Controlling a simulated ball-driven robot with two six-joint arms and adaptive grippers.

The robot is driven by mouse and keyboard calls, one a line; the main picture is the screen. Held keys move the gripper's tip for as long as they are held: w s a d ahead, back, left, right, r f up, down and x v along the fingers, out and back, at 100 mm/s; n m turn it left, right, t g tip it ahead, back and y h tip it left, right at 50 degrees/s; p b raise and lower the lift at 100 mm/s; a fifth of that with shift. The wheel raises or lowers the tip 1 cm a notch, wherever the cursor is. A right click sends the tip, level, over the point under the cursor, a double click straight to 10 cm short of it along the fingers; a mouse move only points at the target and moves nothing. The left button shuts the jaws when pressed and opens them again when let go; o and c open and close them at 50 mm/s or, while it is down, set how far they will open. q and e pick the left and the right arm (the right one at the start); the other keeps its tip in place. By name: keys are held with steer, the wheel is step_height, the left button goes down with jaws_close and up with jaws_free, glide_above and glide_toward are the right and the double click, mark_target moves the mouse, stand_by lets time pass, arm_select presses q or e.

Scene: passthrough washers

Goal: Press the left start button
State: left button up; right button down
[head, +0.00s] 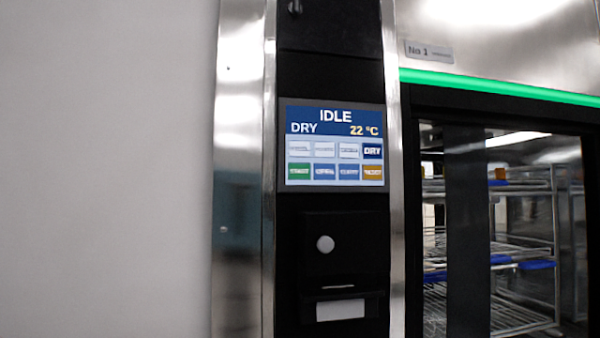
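A control screen (334,145) sits on the black panel left of the glass door. It reads IDLE, DRY and 22 °C. Below the text are two rows of on-screen buttons. The bottom row has a green button (299,172) at the far left, two blue ones and an orange one (373,172); the green label is too small to read surely. A round pale knob or button (325,244) is on the black panel below the screen. Neither of my grippers is in view.
A washer door (406,220) with a glass window is on the right, with wire racks (490,260) behind it. A green light strip (500,87) runs above it, under a "No 1" label (429,52). A bare pale wall (105,170) fills the left.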

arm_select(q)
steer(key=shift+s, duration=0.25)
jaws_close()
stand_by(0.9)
